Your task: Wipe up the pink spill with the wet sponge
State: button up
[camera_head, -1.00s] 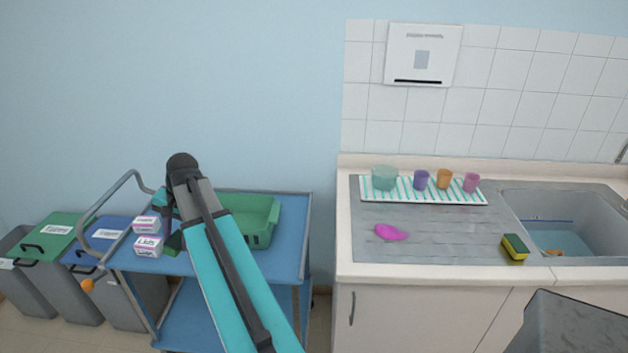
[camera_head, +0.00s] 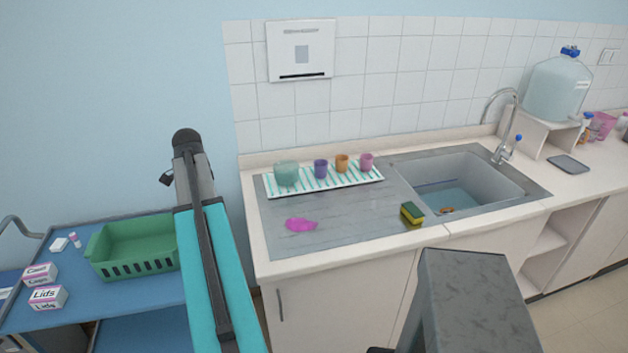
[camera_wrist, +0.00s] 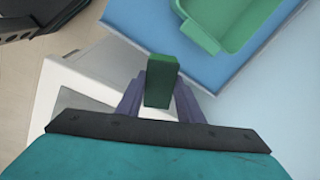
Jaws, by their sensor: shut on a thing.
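The pink spill (camera_head: 301,225) is a flat magenta patch on the left part of the steel drainboard (camera_head: 345,222). A yellow sponge with a dark green side (camera_head: 412,213) lies at the drainboard's front edge, beside the sink. In the wrist view my gripper (camera_wrist: 160,97) is shut on a small green block (camera_wrist: 162,78), held between its two purple fingers. I cannot tell what the block is. In the head view the gripper is mostly hidden behind my arm, to the left of the counter and well apart from the spill and the sponge.
A striped mat (camera_head: 337,184) with several coloured cups stands behind the spill. The sink (camera_head: 470,180) holds water and a small orange thing. A blue trolley (camera_head: 140,288) with a green basket (camera_head: 135,258) and small boxes is at left. A water bottle (camera_head: 556,88) stands at back right.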

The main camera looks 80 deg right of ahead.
jog(key=s+d+r+m+g, duration=0.1)
jog(key=s+d+m, duration=0.2)
jog(key=s, duration=0.7)
jog(key=s+d+r+m+y+p, duration=0.1)
jog(key=s+d+m, duration=0.2)
jog(key=s+d, duration=0.3)
jog(key=s+d+r+m+g+p, duration=0.1)
jog(key=s+d+m, duration=0.3)
jog(key=s, duration=1.2)
jog(key=shift+d+r+g+y, duration=0.3)
jog(key=shift+r, duration=0.25)
jog(key=shift+f, duration=0.1)
jog(key=shift+f+b, duration=1.35)
jog(key=shift+f, duration=1.05)
